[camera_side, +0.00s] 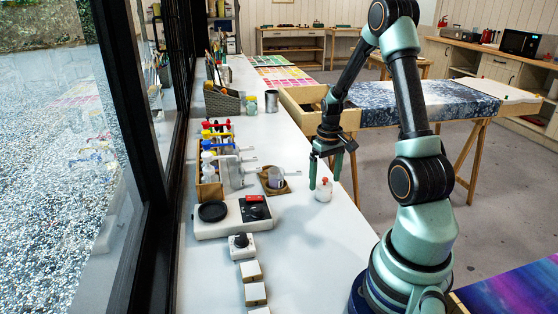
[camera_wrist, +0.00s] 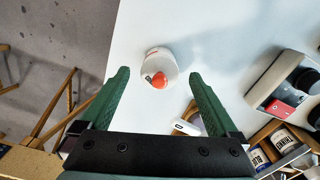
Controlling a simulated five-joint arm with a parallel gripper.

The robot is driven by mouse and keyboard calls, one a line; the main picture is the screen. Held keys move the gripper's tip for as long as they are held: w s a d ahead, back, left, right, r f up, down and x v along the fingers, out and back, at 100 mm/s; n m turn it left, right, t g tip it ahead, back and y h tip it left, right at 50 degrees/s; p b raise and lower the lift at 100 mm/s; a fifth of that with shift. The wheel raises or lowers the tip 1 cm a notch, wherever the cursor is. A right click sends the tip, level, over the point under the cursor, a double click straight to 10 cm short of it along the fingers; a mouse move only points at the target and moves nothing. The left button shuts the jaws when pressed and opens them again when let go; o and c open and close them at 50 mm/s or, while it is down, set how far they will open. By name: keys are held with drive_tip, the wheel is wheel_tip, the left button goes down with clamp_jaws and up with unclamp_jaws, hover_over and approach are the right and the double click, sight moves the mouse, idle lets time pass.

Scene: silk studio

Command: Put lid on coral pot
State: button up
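A small white round pot-like piece with a coral-red knob or top (camera_side: 324,191) stands upright on the white table. In the wrist view this white piece (camera_wrist: 167,61) shows a coral ball and a small dark mark on its side. I cannot tell whether it is a lid alone or a lidded pot. My gripper (camera_side: 323,172) is open and points down just above it. In the wrist view the open fingers (camera_wrist: 158,74) stand apart on either side of it, with nothing held. I cannot make out a separate coral pot.
A white scale-like device (camera_side: 232,216) with a dark round plate lies to the left. Several white boxes (camera_side: 251,271) line the front.

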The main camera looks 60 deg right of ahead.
drive_tip(key=shift+r, duration=0.1)
wheel_tip(320, 180, up, 12)
idle(0.5)
drive_tip(key=a+r+n+t, duration=0.2)
drive_tip(key=a+r+n, duration=0.1)
drive_tip(key=a, duration=1)
drive_tip(key=w+a+r+n+t, duration=0.1)
drive_tip(key=a+r, duration=0.4)
drive_tip(key=a, duration=0.9)
drive_tip(key=n+t, duration=0.1)
drive_tip(key=t, duration=0.1)
drive_tip(key=shift+a+r+n+t, duration=0.2)
drive_tip(key=shift+n+t, duration=0.1)
drive_tip(key=shift+n, duration=0.1)
